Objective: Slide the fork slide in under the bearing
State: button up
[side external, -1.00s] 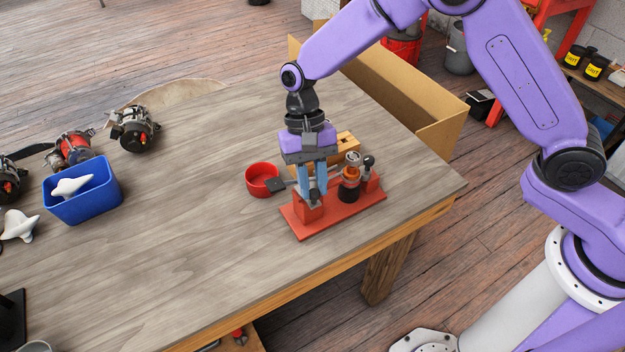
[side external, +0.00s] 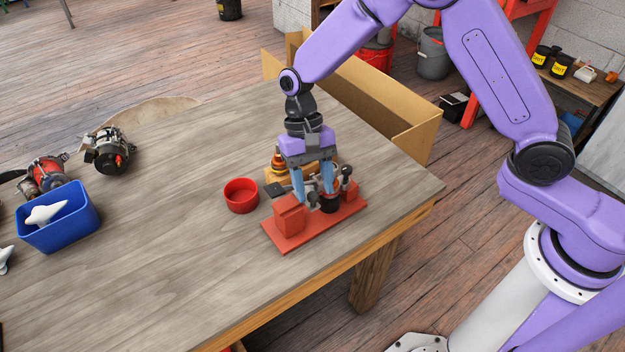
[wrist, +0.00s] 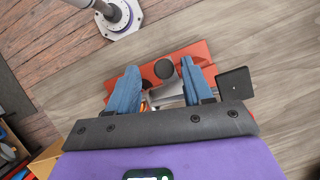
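The red fixture (side external: 330,222) stands near the table's front edge, with a red block at its left end and a black cup (side external: 330,203) near its middle. A thin grey piece with a dark square plate (side external: 277,190), apparently the fork slide, lies at its left; the plate also shows in the wrist view (wrist: 236,84). My gripper (side external: 313,197) points down over the fixture. Its blue fingers (wrist: 163,88) are apart, with a grey part showing between them and a dark round top beyond. I cannot make out the bearing or whether the fork is under it.
An orange-and-dark stacked part (side external: 278,162) is at the wooden block (side external: 272,178) behind the fixture. A red bowl (side external: 241,196) stands to the left. A blue bin (side external: 62,232) and alternators (side external: 108,152) are further left. The table's middle is clear.

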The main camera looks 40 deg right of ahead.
jog(key=shift+r, duration=0.1)
jog(key=v, duration=1.7)
jog(key=shift+w, duration=0.2)
jog(key=shift+d, duration=0.1)
